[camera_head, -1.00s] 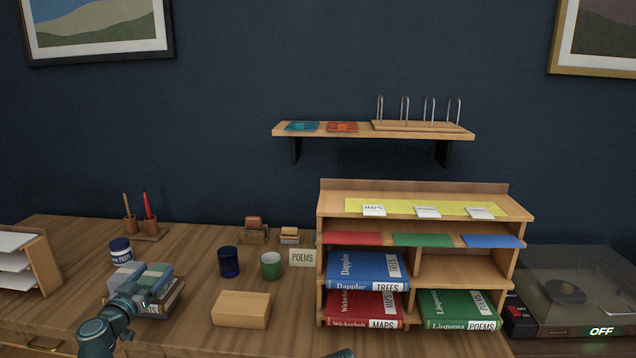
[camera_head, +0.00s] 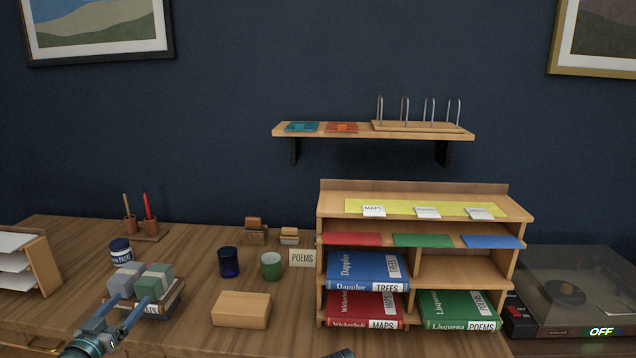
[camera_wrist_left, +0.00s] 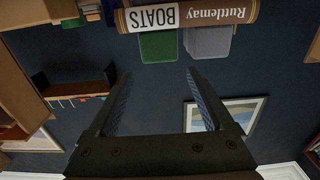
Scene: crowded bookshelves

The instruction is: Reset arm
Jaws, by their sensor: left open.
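My left gripper (camera_head: 128,308) is at the lower left in the head view, in front of a book stack. Its two fingers are apart and point up and away. In the left wrist view it (camera_wrist_left: 150,85) is open, with nothing between its fingers. A brown book labelled BOATS (camera_wrist_left: 190,16) shows upside down beyond the fingertips. The right gripper's fingers do not show; only a small dark piece appears at the bottom edge.
A wooden shelf unit (camera_head: 428,190) holds red, blue and green books. A wooden block (camera_head: 241,309), a blue cup (camera_head: 229,262), a green cup (camera_head: 271,265) and a POEMS card (camera_head: 302,258) stand left of it. A paper tray (camera_head: 42,265) is at far left.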

